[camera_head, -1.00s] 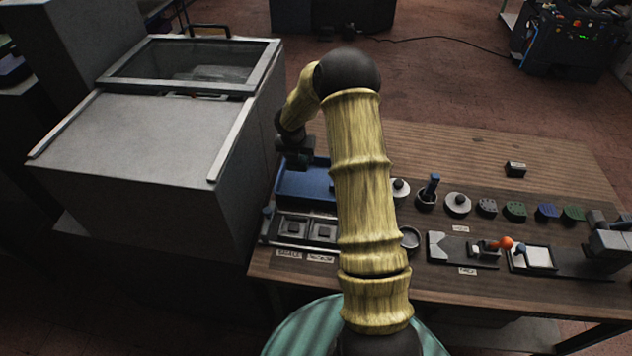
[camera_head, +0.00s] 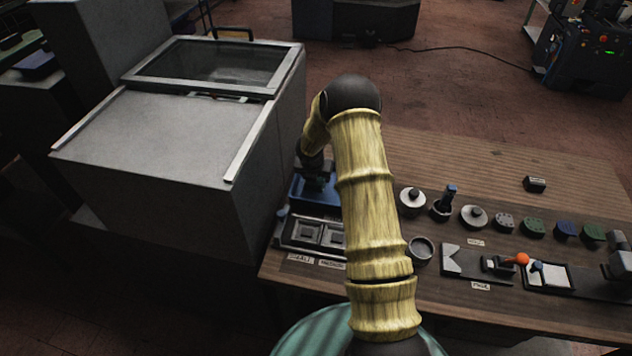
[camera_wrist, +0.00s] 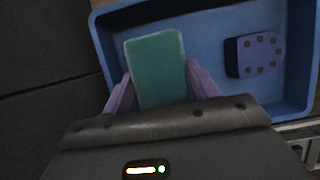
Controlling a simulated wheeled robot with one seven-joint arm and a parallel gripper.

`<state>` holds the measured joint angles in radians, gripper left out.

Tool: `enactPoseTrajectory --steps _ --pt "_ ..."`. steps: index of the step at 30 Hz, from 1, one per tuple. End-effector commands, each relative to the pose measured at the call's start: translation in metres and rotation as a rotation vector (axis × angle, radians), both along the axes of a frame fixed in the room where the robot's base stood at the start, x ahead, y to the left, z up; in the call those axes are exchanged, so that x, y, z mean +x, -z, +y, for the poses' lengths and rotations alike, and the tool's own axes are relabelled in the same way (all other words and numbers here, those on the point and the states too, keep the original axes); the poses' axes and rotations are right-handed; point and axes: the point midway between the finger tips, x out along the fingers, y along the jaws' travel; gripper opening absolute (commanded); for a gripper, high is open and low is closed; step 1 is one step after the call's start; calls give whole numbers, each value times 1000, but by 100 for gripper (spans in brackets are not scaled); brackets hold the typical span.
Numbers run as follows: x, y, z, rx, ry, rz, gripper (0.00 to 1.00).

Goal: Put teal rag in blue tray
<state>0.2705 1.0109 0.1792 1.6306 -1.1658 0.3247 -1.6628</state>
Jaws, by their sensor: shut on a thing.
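The teal rag (camera_wrist: 156,66) is a flat rectangle between my gripper's two fingers (camera_wrist: 160,90) in the wrist view. My gripper is shut on it, over the left part of the blue tray (camera_wrist: 222,23). I cannot tell whether the rag touches the tray floor. A blue block with dark dots (camera_wrist: 260,54) lies in the tray, right of the rag and apart from it. In the head view the blue tray (camera_head: 306,192) is at the left end of the table, partly hidden by my arm, and the rag cannot be made out.
A grey cabinet with a glass lid (camera_head: 190,130) stands left of the tray. In front of the tray is a fixture with square recesses (camera_head: 308,234). Lidded pots, dotted blocks and a fixture with an orange knob (camera_head: 522,259) fill the right side.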

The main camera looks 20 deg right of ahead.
Motion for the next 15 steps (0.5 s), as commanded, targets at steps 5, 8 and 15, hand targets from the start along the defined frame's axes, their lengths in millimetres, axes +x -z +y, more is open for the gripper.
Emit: enactPoseTrajectory --steps 5,8,15 --pt "0 26 0 -1 -1 2 34" --pt "0 29 0 1 0 -1 34" --pt "0 30 0 0 0 0 34"
